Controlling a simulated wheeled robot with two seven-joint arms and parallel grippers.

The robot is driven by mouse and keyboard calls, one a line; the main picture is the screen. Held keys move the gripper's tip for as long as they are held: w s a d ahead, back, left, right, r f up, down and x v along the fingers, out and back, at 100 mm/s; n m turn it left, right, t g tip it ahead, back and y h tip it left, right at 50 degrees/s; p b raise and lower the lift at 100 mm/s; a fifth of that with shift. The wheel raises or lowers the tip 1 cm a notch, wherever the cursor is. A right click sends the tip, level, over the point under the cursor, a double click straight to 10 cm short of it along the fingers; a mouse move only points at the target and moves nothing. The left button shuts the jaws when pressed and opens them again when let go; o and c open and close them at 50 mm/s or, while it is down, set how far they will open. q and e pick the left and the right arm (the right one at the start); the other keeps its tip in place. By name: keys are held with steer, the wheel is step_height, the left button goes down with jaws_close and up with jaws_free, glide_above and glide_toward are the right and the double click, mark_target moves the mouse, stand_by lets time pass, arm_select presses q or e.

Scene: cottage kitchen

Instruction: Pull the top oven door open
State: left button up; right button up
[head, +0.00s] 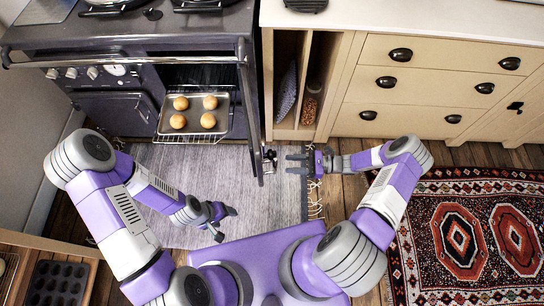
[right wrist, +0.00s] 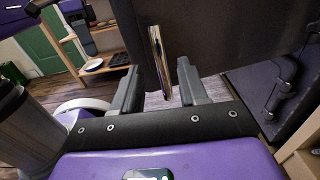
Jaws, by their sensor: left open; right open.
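The top oven door (head: 252,110) stands swung out from the dark range on its right side and shows nearly edge-on in the head view. In the right wrist view it is a large dark panel (right wrist: 225,35) with a vertical chrome handle (right wrist: 159,60). My right gripper (head: 290,163) is open beside the door's outer end, to its right. In the wrist view its fingertips (right wrist: 160,82) lie either side of the handle's lower end; I cannot tell whether they touch it. My left gripper (head: 222,222) is open and empty above the grey rug, away from the door.
A tray of several buns (head: 194,114) sits on a rack in the open oven. A rail (head: 130,63) runs along the range front. Cream drawers (head: 420,85) and an open shelf niche (head: 300,85) stand right of the door. A grey rug (head: 265,215) and a red patterned rug (head: 480,240) cover the floor.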

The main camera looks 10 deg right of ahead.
mark_target(274, 164)
steer(key=x, duration=0.7)
steer(key=shift+a+b, duration=0.15)
steer(key=shift+b, duration=0.2)
jaws_close()
